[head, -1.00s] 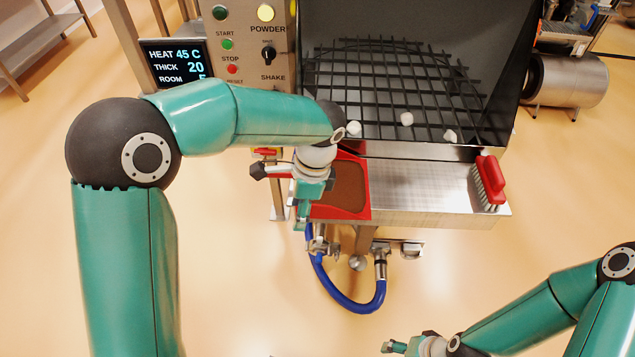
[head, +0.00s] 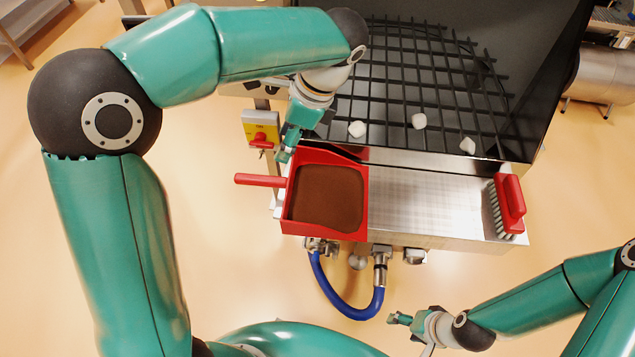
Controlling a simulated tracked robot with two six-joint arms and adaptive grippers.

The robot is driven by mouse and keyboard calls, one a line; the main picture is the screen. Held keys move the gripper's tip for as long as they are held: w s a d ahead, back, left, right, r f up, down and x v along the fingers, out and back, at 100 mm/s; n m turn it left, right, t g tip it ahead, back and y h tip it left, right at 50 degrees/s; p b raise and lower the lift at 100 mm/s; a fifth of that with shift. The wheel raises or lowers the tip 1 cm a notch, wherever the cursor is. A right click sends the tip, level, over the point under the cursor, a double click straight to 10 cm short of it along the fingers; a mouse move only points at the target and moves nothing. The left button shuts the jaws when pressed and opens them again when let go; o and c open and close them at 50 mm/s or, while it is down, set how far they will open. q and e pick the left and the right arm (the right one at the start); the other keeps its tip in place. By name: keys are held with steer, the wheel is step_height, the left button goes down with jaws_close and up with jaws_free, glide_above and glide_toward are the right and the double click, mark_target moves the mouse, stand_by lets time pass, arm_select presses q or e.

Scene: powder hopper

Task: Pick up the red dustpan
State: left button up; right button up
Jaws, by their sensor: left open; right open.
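The red dustpan (head: 363,212) lies on the left end of the metal shelf and holds brown powder (head: 328,196). Its red handle (head: 258,180) points left, past the shelf's edge. My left gripper (head: 284,154) is open and empty, just above and behind the handle's root at the pan's back left corner; whether it touches the pan I cannot tell. My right gripper (head: 395,318) is open and empty at the bottom of the view, in front of the shelf and well apart from the dustpan.
A red-handled brush (head: 510,203) sits at the right end of the metal shelf (head: 430,205). Behind is the hopper grid (head: 410,85) with white lumps (head: 419,121) on it. A yellow switch box (head: 261,130) is near my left gripper. A blue hose (head: 345,305) hangs below the shelf.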

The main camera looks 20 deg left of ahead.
mark_target(271, 178)
arm_select(q)
steer(key=x, duration=0.3)
steer(key=b+x, duration=0.1)
steer(key=x, duration=0.6)
steer(key=shift+w+d+f, duration=0.25)
steer(key=shift+w+f, duration=0.05)
steer(key=shift+f, duration=0.1)
steer(key=shift+b+x, duration=0.5)
steer(key=shift+x, duration=2.1)
steer(key=shift+s, duration=0.1)
jaws_close()
